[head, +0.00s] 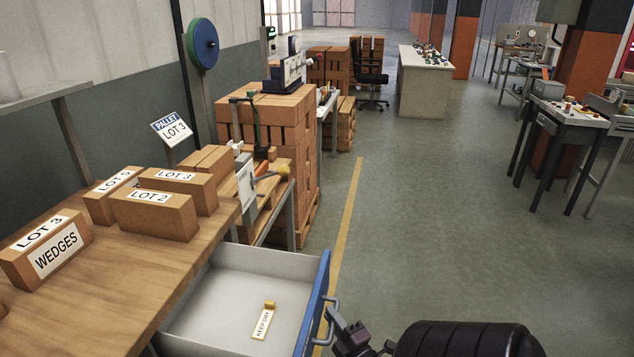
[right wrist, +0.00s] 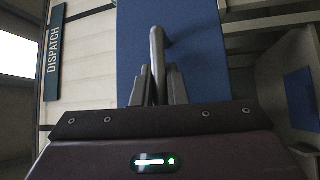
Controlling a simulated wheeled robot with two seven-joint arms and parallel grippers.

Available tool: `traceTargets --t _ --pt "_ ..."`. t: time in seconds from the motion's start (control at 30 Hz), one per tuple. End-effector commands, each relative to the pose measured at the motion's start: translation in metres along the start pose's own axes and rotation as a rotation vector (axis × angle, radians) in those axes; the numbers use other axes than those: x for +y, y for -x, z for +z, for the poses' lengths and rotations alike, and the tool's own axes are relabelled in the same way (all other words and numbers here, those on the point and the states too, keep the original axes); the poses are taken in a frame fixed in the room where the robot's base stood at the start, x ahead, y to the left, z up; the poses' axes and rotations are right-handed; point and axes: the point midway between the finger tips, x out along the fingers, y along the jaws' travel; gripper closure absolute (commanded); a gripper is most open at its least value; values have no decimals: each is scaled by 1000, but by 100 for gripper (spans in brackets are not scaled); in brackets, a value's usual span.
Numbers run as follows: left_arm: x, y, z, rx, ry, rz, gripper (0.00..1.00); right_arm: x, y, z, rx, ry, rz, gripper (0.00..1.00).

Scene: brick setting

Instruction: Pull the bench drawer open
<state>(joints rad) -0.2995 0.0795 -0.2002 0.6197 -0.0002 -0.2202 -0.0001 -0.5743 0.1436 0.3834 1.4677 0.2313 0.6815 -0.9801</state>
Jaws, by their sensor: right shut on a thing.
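The bench drawer (head: 215,310) stands pulled out from under the wooden bench top (head: 125,285), its grey inside showing. Its blue front (head: 317,300) faces right and also fills the middle of the right wrist view (right wrist: 205,50). My right gripper (head: 338,318) is at the drawer front, shut on the metal handle (head: 330,303). In the right wrist view the handle (right wrist: 157,45) runs between the two fingers. My left gripper is not in view.
A small yellow block (head: 270,305) and a "KEEP DRY" tag (head: 261,324) lie in the drawer. Brick-coloured boxes with lot labels, such as the "WEDGES" box (head: 45,250), stand on the bench. Stacked crates (head: 290,130) stand behind.

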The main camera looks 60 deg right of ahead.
Motion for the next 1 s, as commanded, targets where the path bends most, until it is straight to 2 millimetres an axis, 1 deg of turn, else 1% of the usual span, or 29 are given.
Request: traceTargets --t 0.13,0.53,0.57,0.7,1.0 --pt "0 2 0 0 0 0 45 1 6 5 -1 0 -2 100" --pt "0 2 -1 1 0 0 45 1 7 7 -2 0 -2 100" --pt "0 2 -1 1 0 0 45 1 7 7 -2 0 -2 84" --pt "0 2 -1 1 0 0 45 1 7 6 -1 0 -2 66" --pt "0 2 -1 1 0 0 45 1 8 6 -1 0 -1 66"
